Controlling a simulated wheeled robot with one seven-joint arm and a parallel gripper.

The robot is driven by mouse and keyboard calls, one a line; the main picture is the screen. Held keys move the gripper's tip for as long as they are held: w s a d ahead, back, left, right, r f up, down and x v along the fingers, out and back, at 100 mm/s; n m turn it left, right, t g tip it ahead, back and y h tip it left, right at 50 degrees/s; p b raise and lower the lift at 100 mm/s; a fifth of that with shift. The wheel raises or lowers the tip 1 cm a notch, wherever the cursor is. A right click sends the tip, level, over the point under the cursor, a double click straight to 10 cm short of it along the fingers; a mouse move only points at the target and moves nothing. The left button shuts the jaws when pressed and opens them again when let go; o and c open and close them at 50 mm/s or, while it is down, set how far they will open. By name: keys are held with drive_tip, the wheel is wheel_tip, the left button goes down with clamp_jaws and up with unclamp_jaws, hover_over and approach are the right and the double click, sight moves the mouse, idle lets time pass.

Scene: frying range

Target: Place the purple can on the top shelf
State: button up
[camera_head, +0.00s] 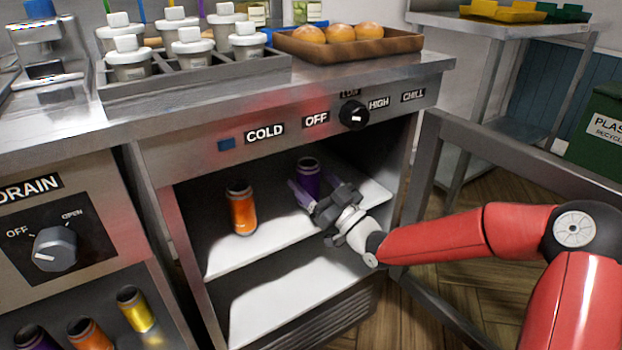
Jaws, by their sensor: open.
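The purple can (308,172) stands upright on the top shelf (275,222) of the open cold cabinet. My gripper (318,192) is inside the cabinet opening, just in front of the can. Its jaws are open, with one finger at the can's left side and the other toward its right. The lower part of the can is partly hidden behind the fingers, so I cannot tell whether they touch it. An orange can (241,208) stands upright on the same shelf, to the left.
The cabinet door (425,170) is swung open at the right, beside my arm. The lower shelf (290,290) is empty where visible. Several cans, including a yellow one (135,308), sit in the bay at lower left. A bun tray (375,48) stands on the counter.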

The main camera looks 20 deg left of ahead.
drive_tip(key=v, duration=1.1)
drive_tip(key=shift+d+f, duration=0.2)
drive_tip(key=shift+d, duration=0.05)
drive_tip(key=shift+s, duration=0.1)
